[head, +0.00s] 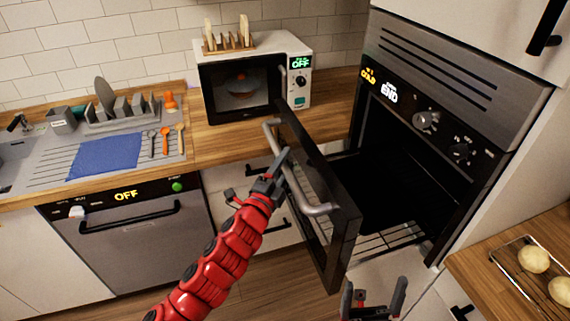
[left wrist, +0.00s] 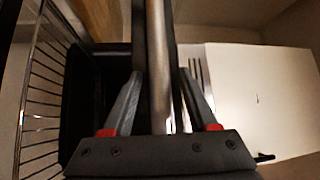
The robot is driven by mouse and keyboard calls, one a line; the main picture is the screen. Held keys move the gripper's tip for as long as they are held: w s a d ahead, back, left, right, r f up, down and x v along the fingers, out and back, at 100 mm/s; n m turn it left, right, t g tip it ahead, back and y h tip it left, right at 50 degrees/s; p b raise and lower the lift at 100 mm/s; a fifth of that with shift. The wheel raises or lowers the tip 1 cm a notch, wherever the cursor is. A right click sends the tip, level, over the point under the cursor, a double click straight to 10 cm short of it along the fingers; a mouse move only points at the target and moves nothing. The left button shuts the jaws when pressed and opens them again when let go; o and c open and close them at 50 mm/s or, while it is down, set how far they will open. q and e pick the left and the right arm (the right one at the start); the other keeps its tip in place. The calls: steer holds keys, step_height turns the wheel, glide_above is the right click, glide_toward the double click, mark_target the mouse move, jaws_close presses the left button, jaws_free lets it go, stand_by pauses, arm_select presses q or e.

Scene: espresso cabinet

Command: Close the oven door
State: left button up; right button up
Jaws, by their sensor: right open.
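The oven (head: 425,130) stands at the right in the head view, with its dark cavity exposed. Its black door (head: 345,240) is open, standing out to the left of the cavity. A metal bar handle (head: 318,209) runs along the door's outer side. My left gripper (head: 276,170) is at this handle. In the left wrist view the handle bar (left wrist: 160,65) runs between the fingers of my left gripper (left wrist: 162,85), with narrow gaps visible on both sides. My right gripper (head: 374,298) is open and empty at the bottom of the head view, below the oven.
A microwave (head: 243,85) with a toast rack (head: 228,38) on it stands on the counter behind the door. A dishwasher (head: 140,235) is at the left below the sink. A wooden counter (head: 490,275) with a rack of buns (head: 534,260) is at the lower right.

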arm_select(q)
jaws_close()
stand_by(1.2)
